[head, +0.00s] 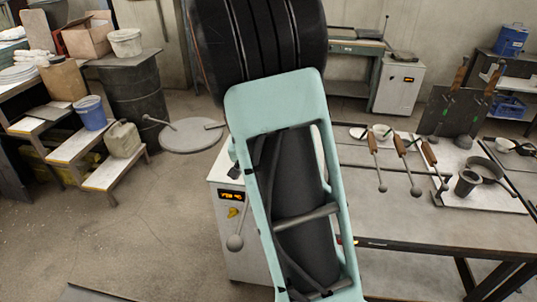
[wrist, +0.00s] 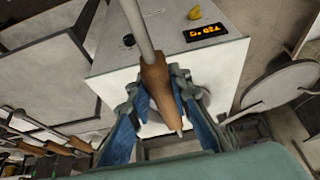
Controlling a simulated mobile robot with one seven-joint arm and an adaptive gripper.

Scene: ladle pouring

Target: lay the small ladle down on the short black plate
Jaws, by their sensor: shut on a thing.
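The small ladle has a brown wooden handle (wrist: 157,80) and a grey rod running up out of the wrist view. My gripper (wrist: 158,92) is shut on this handle, with a blue-padded finger on each side. In the head view, my arm hides the gripper and handle; the ladle's round grey end (head: 235,243) shows just left of the arm, in front of the white cabinet. A dark upright board (head: 440,117) stands at the back right of the workbench.
A white cabinet (head: 222,192) with an orange display stands beside the workbench (head: 400,222). Several wooden-handled ladles (head: 401,147) and a dark cup (head: 466,183) occupy the bench's back. Its front is clear. A round grey stand (head: 192,141) with a rod across it is left.

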